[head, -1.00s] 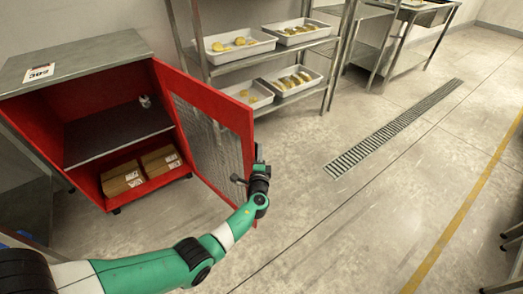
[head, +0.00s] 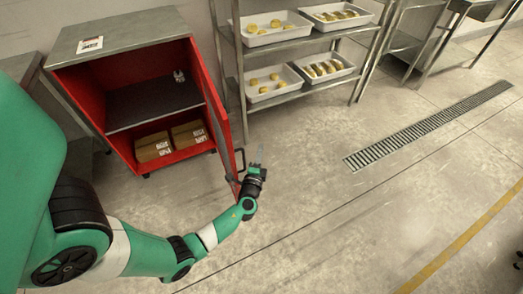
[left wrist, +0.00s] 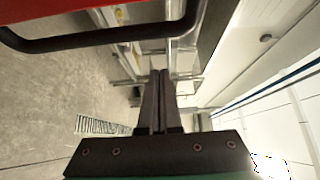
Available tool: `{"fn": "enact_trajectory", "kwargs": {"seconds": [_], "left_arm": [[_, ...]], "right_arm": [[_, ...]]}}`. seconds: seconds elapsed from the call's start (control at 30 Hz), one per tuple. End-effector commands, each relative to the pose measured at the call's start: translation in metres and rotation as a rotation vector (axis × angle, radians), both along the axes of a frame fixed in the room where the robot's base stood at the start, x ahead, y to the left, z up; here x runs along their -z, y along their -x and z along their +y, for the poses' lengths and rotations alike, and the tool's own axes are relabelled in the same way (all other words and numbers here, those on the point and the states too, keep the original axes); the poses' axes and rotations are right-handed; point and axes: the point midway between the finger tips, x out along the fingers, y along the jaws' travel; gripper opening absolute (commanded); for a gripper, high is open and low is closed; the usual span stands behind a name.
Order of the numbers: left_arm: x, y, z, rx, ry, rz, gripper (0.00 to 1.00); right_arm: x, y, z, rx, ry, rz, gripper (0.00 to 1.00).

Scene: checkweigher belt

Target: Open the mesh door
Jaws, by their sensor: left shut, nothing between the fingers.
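The red mesh door (head: 213,108) stands open, swung out from the right side of the red cabinet (head: 97,140), and shows nearly edge-on in the head view. Its dark handle (head: 241,160) is on the outer face near the free edge. My left gripper (head: 260,155) is shut and empty, just right of the handle and apart from it. In the left wrist view the shut fingers (left wrist: 161,75) point past the dark handle bar (left wrist: 100,38), with the red door (left wrist: 45,10) at the top left. My right gripper is not in view.
Inside the cabinet are a dark shelf (head: 150,102) and two cardboard boxes (head: 153,147). A metal rack (head: 240,75) with white trays of yellow items stands behind the door. The floor right of my gripper is clear, with a drain grate (head: 430,125) flush in it.

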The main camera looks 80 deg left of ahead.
Motion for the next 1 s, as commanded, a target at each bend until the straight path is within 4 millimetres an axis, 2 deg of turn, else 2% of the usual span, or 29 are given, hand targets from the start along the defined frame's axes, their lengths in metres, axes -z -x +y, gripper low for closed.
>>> {"fn": "enact_trajectory", "kwargs": {"seconds": [0.17,0.3,0.33,0.4,0.7,1.0], "left_arm": [[0.002,-0.014,0.001,-0.004,-0.001,-0.003,0.00],[0.004,-0.037,0.001,-0.011,-0.001,-0.004,0.00],[-0.001,-0.027,-0.007,-0.010,0.002,0.003,0.00],[-0.003,-0.014,-0.020,-0.009,0.001,0.005,0.00],[-0.001,0.026,-0.066,-0.009,0.001,0.003,0.00],[0.000,0.033,-0.073,-0.012,-0.001,0.000,0.00]], "right_arm": [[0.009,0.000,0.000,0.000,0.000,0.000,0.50],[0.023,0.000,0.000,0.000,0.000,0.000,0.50],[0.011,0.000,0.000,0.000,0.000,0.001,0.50],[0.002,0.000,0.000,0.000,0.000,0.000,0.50],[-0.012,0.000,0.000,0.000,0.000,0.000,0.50],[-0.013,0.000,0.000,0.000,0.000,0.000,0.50]]}}
